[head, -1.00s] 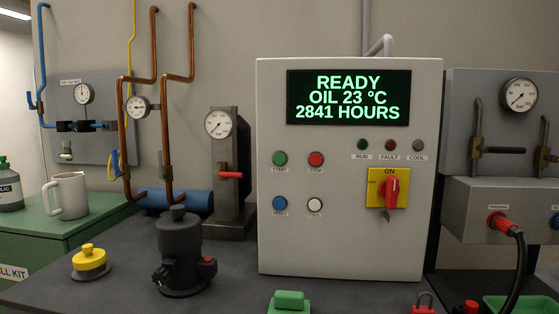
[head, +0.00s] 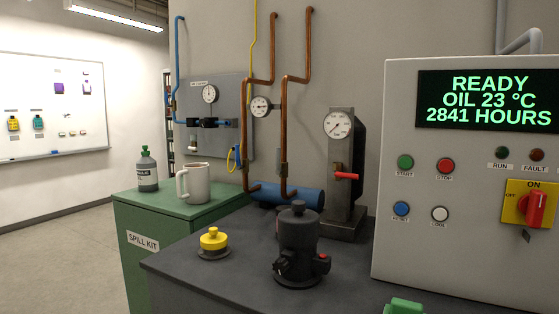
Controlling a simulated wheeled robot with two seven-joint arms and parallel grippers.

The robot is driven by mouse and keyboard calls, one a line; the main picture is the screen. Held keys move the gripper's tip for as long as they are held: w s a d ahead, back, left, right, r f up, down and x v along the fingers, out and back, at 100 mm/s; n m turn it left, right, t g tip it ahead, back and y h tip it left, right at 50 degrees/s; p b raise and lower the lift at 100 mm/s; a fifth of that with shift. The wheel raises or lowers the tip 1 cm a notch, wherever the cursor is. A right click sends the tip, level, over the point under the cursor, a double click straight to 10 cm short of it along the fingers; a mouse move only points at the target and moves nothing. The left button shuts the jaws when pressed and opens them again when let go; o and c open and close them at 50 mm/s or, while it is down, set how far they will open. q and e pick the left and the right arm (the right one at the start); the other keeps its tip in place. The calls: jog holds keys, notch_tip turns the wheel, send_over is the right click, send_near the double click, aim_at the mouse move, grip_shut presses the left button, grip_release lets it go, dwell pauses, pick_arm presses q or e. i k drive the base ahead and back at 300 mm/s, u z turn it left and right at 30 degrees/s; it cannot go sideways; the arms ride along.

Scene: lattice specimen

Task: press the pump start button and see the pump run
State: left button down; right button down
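The pump control panel (head: 390,240) is a light grey box at the right of the head view. Its green start button (head: 405,162) sits at the upper left of the button group, with the red stop button (head: 445,165) to its right. The display (head: 489,100) reads READY, OIL 23 °C, 2841 HOURS. The red rotary switch (head: 531,208) on a yellow plate points toward ON. The RUN lamp (head: 502,153) looks dark green and unlit. Neither of my grippers shows in the head view.
A dark cylindrical unit (head: 298,245) and a yellow knob (head: 213,240) stand on the dark bench (head: 235,285). A green block (head: 404,307) lies at its front. A mug (head: 193,183) and a bottle (head: 147,170) stand on the green cabinet (head: 160,270) at left. Floor further left is clear.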

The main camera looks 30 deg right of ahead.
aim_at(404, 162)
jog(key=u, duration=1.2)
jog(key=k, duration=0.65)
jog(key=z, duration=1.35)
